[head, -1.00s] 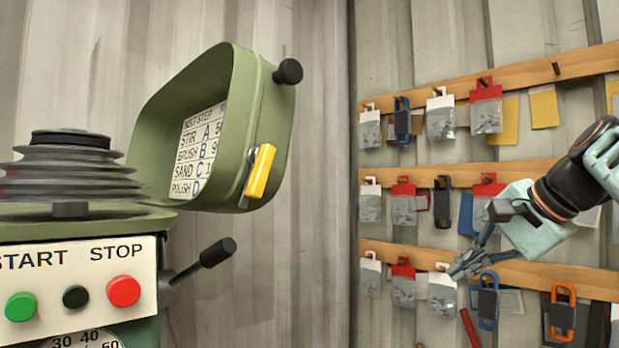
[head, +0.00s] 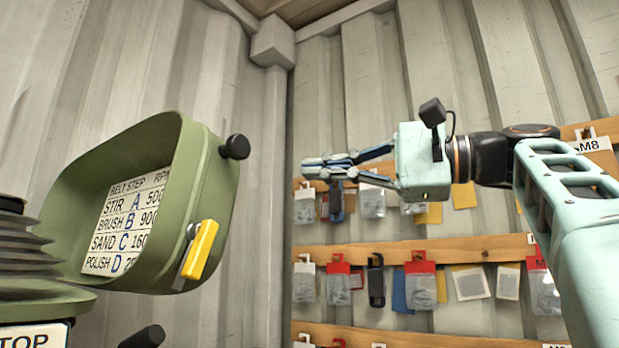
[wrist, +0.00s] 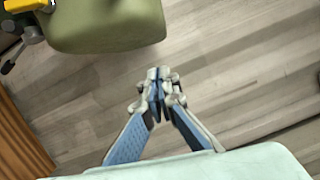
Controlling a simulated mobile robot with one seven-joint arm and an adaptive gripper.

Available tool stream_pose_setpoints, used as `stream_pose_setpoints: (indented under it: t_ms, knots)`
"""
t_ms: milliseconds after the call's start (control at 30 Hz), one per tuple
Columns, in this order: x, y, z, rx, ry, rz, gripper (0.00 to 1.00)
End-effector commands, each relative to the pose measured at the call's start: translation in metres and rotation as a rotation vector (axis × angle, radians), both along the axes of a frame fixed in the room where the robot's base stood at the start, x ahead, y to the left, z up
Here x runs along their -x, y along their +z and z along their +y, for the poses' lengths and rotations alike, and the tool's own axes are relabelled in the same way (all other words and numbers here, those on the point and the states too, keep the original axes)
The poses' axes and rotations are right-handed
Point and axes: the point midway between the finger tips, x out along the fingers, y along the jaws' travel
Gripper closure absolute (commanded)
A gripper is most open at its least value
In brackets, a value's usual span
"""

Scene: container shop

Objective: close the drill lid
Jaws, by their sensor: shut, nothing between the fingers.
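The green drill lid (head: 212,190) stands open, tilted up on the left in the head view. Its inside bears a label card (head: 128,222). A black knob (head: 235,147) and a yellow latch handle (head: 200,249) are on its right side. My gripper (head: 308,170) is shut and empty, pointing left, to the right of the lid and apart from it. In the wrist view, my gripper (wrist: 158,75) shows its fingertips together, and the lid (wrist: 105,25) is at the top left with its yellow handle (wrist: 22,5).
The stepped pulley (head: 20,245) stands left of the lid, above a panel marked STOP (head: 35,336). A black-tipped lever (head: 145,338) is below the lid. Wooden rails (head: 455,249) with hanging packets line the back right wall. Open air lies between lid and gripper.

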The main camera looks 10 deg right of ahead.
Motion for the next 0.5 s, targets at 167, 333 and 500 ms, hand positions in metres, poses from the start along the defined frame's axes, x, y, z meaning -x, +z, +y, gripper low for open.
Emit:
stream_pose_setpoints:
  t_ms: [167, 333, 500]
  knots:
    - [-0.018, 0.002, 0.037, 0.001, 0.006, 0.0, 1.0]
    - [-0.035, 0.003, 0.068, 0.001, 0.003, 0.001, 1.0]
    - [-0.013, 0.007, 0.081, 0.001, 0.0, -0.002, 1.0]
